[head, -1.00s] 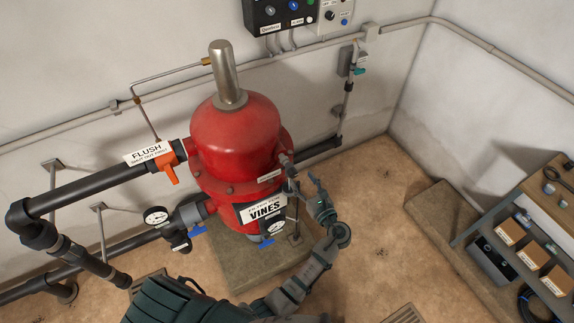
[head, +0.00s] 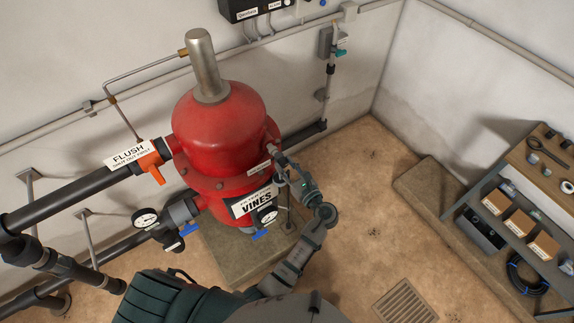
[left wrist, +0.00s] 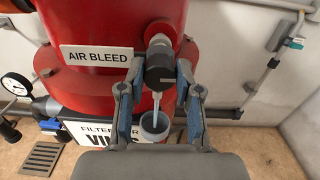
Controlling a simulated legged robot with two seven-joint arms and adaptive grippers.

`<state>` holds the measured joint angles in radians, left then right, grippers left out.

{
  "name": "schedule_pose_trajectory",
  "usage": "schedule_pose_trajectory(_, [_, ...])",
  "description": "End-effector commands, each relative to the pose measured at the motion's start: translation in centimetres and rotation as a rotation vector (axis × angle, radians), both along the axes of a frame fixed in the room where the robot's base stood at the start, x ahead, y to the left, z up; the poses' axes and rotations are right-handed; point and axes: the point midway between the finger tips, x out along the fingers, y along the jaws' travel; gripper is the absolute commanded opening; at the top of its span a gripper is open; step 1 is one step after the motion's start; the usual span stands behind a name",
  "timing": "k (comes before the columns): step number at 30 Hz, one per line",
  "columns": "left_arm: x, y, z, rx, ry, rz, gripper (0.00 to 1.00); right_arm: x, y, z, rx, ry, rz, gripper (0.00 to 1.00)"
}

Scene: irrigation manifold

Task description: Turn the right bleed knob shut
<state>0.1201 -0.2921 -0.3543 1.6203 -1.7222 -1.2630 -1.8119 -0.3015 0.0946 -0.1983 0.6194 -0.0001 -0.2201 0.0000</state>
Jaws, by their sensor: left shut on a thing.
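The bleed knob (left wrist: 160,69) is dark with a pale mark on its face. It sits on a metal fitting on the right side of the red filter tank (head: 222,135), beside the "AIR BLEED" label (left wrist: 97,56). My left gripper (head: 281,170) reaches this fitting from the lower right. In the left wrist view its fingers lie on both sides of the knob, shut on it. A thin pale strip runs down from the fitting to a small cup (left wrist: 155,124); I cannot tell if it is water or a tube. My right gripper is not in view.
An orange flush handle (head: 152,172) and a gauge (head: 145,218) are on the left pipes. A front gauge (head: 267,215) sits by the "VINES" sign (head: 251,202). A shelf bench (head: 545,172) stands at right. The floor between is clear, with a drain grate (head: 406,302).

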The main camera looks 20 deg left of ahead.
Motion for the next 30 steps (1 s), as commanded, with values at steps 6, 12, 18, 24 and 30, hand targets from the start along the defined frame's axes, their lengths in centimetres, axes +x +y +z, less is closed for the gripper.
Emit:
schedule_pose_trajectory(6, [0.3,-0.5,0.3,-0.002,-0.006,-0.018,0.0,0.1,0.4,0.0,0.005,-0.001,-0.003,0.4])
schedule_pose_trajectory(12, [0.3,-0.3,0.4,-0.012,-0.025,-0.013,0.0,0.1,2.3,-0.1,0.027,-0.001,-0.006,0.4])
schedule_pose_trajectory(18, [0.3,-0.2,0.4,-0.064,-0.094,-0.014,0.0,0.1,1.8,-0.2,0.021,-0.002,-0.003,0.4])
schedule_pose_trajectory(24, [0.3,-0.1,0.4,-0.159,-0.216,-0.014,0.0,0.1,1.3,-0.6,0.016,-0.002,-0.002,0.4])
schedule_pose_trajectory(30, [0.2,0.0,0.3,-0.274,-0.368,-0.015,0.0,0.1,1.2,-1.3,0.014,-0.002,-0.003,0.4])
